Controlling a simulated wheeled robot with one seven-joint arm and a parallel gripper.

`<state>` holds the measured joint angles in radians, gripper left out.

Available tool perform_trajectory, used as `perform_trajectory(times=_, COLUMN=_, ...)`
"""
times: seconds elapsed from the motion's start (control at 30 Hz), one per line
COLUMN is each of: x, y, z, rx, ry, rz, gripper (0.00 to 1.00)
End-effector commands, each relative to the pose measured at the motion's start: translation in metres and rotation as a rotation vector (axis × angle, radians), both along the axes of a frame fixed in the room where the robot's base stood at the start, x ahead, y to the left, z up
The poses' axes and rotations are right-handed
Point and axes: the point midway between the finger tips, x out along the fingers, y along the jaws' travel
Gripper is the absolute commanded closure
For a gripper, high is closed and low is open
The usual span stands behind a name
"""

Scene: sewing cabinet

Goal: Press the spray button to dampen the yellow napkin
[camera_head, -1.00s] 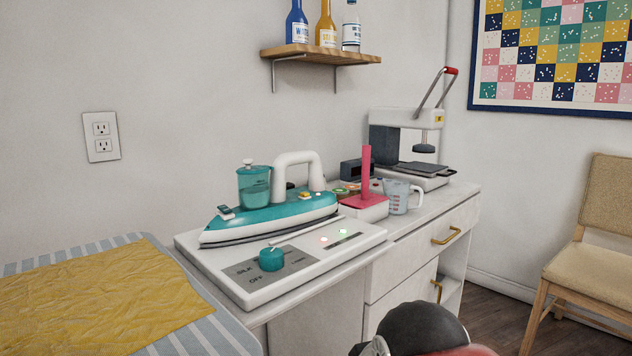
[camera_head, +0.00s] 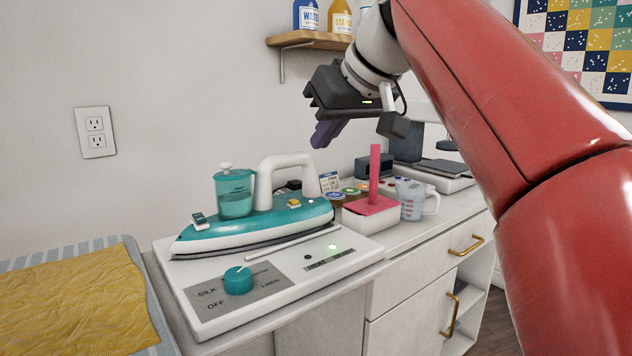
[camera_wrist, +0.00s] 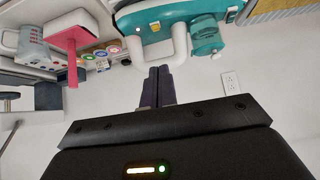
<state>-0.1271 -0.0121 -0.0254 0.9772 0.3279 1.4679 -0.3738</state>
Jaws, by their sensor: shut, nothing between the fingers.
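A teal and white iron (camera_head: 255,222) rests on a white base (camera_head: 225,325). It has a clear teal water tank (camera_head: 235,193), a white arched handle (camera_head: 270,170) and a small yellow button (camera_head: 294,203) on top. Another small button (camera_head: 199,219) sits near its nose. I cannot tell which is the spray button. The wrinkled yellow napkin (camera_head: 70,305) lies on a striped board at left, ahead of the nose. My gripper (camera_head: 323,137) is shut and empty, above and right of the handle, apart from it. In the wrist view its purple fingers (camera_wrist: 157,75) point toward the handle (camera_wrist: 155,50).
A bottle shelf (camera_head: 310,40) hangs above.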

Motion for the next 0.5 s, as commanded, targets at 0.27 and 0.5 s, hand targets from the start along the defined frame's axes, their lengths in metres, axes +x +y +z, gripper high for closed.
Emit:
perform_trajectory(times=0.27, x=0.003, y=0.0052, z=0.0099, rx=-0.003, ry=-0.017, rz=0.029, gripper=1.0)
perform_trajectory(times=0.5, x=0.0035, y=0.0053, z=0.0087, rx=-0.002, ry=-0.016, rz=0.028, gripper=1.0)
